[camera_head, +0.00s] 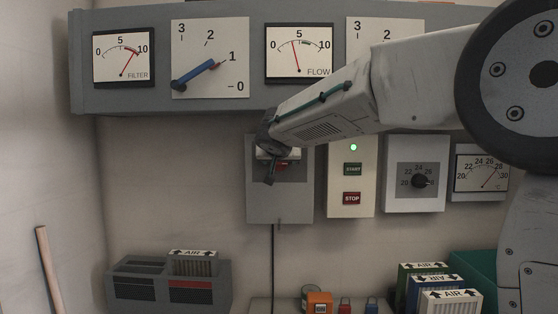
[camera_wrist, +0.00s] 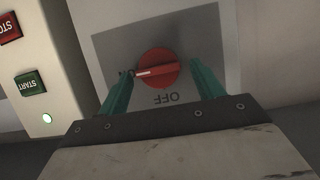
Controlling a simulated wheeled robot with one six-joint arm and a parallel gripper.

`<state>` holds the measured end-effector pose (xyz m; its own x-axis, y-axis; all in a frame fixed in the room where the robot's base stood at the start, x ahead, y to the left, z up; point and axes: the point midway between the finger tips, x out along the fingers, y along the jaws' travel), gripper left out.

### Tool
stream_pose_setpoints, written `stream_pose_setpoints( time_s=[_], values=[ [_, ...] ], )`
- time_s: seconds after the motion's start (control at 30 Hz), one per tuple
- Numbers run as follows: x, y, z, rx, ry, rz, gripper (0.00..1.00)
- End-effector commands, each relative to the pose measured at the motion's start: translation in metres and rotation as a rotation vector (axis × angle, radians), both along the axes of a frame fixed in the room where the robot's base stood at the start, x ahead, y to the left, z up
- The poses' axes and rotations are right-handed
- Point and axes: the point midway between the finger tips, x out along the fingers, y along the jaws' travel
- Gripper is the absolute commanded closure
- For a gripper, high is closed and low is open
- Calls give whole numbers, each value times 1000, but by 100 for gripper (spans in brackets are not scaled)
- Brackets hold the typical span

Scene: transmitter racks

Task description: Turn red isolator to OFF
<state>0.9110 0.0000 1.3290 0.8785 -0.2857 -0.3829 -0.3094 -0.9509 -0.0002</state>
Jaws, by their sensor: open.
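The red isolator knob (camera_wrist: 166,77) is round, on a grey plate, with a pale pointer line that lies nearly level toward the left in the wrist view. The word OFF (camera_wrist: 165,98) is printed upside down below the knob in that view, so the pointer is not aligned with it. My gripper (camera_wrist: 160,69) is open, its green fingers on either side of the knob; I cannot tell whether they touch it. In the head view my gripper (camera_head: 269,165) is in front of the grey isolator box (camera_head: 280,205), hiding most of the knob.
Right of the box are a START/STOP panel (camera_head: 351,180) with a lit green lamp, a dial (camera_head: 415,202) and a temperature gauge (camera_head: 481,190). A grey cabinet (camera_head: 260,100) with gauges and a blue lever (camera_head: 196,75) overhangs above. Filters (camera_head: 450,300) stand below right.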

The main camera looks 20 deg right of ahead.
Motion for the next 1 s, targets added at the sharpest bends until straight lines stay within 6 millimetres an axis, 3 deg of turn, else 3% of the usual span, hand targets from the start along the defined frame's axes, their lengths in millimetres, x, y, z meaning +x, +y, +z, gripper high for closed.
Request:
stream_pose_setpoints(
  time_s=[0.27, 0.4, 0.43, 0.77, 1.0],
  values=[
    [1, -1, 0, 0, -1, 0, 36],
    [1, 0, 0, 0, 0, 0, 75],
    [1, 0, 0, 0, 0, 0, 77],
    [1, 1, 0, -35, 11, 1, 76],
    [2, 3, -1, -161, 53, 2, 76]
  ],
)
